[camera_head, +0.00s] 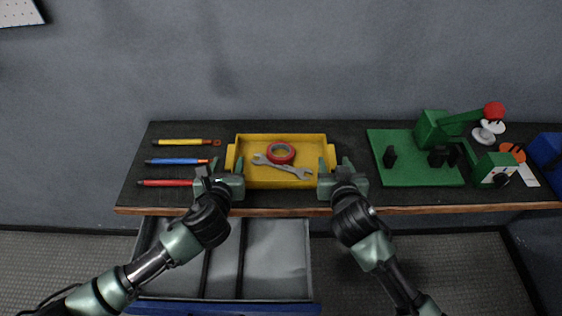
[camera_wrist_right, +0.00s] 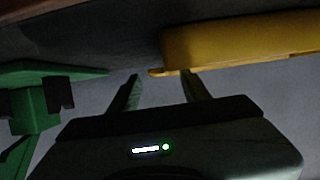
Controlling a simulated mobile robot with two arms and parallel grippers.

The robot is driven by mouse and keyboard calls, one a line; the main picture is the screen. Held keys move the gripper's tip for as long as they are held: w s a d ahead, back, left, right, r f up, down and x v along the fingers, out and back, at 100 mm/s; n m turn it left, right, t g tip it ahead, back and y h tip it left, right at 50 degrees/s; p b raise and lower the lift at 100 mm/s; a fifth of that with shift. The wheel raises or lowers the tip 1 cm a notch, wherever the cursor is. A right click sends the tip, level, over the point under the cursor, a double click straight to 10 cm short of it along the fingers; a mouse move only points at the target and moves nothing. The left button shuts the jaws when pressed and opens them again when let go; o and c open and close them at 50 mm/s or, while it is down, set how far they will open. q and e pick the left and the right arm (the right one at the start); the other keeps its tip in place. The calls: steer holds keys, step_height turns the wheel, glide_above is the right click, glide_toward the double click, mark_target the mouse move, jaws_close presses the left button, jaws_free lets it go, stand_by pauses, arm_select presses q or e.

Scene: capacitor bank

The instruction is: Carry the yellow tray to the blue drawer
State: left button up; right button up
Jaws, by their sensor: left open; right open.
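The yellow tray (camera_head: 252,143) sits on the dark workbench, holding a roll of red tape (camera_head: 281,153) and a grey wrench (camera_head: 300,172). My left gripper (camera_head: 232,172) is open at the tray's left end, by its handle. My right gripper (camera_head: 335,172) is open at the right end. In the right wrist view, the tray (camera_wrist_right: 240,40) is close to the open fingers (camera_wrist_right: 162,90), with its handle tab near their tips. Whether the fingers touch it I cannot tell. The blue drawer (camera_head: 277,260) is open below the bench front, with dividers and a grey interior.
Yellow, blue and red screwdriver-like tools (camera_head: 178,161) lie left of the tray. A green fixture board (camera_head: 415,172) with a red-knobbed clamp (camera_head: 493,111) stands to the right. A blue bin (camera_head: 548,150) is at the far right. The bench has a wooden front edge (camera_head: 440,208).

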mark_target(230, 158)
arm_select(q)
steer(key=shift+x, duration=2.35)
arm_select(e)
steer(key=shift+x, duration=2.4)
steer(key=shift+s, duration=0.1)
arm_select(q)
jaws_close()
arm_select(e)
jaws_close()
arm_select(q)
steer(key=shift+a, duration=0.1)
arm_select(e)
steer(key=shift+d, duration=0.1)
